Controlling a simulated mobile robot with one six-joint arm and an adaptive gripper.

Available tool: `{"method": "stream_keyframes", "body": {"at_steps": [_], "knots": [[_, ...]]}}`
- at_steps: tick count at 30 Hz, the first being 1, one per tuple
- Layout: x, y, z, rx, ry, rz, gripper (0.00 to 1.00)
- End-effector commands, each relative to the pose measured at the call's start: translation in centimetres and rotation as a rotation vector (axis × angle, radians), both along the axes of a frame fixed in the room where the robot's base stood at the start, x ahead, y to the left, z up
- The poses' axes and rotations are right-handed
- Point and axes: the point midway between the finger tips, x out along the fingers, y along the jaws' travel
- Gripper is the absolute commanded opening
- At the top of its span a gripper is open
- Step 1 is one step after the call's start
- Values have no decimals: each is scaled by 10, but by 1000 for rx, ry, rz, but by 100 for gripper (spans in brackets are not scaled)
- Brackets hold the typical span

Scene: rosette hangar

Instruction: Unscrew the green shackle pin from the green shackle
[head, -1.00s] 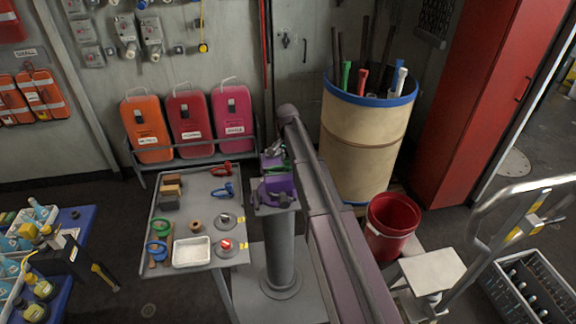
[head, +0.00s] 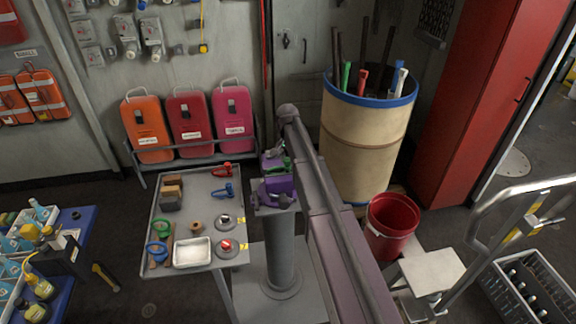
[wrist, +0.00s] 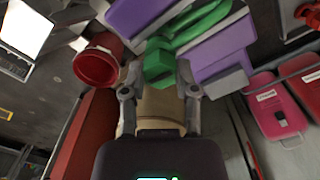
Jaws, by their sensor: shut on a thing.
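The green shackle (wrist: 205,22) is clamped between purple vise jaws (wrist: 222,50) in the wrist view. In the head view the purple vise (head: 279,188) stands on a grey pedestal, and only a bit of green shows beside my arm. The green shackle pin's head (wrist: 158,64) sits between the fingertips of my gripper (wrist: 158,78). My gripper is shut on that head, beside the shackle. The pin's threaded part is hidden in the wrist view. In the head view my arm hides most of the grip.
A grey side table (head: 190,222) left of the vise holds red, blue and green shackles, blocks and a white tray (head: 192,252). A tan barrel (head: 365,140) with rods and a red bucket (head: 391,222) stand to the right. Pink, red and orange cases line the wall.

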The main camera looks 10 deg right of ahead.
Motion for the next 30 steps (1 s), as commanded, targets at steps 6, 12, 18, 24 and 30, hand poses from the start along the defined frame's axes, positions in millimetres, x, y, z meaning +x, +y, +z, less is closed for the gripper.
{"method": "stream_keyframes", "body": {"at_steps": [6, 12, 18, 24, 30], "knots": [[0, 0, 6, 0, 0, 0, 0], [0, 0, 10, 0, 0, 0, 0], [0, 0, 14, 0, 0, 0, 0], [0, 0, 19, 0, 0, 0, 0], [0, 0, 23, 0, 0, 0, 0]]}}
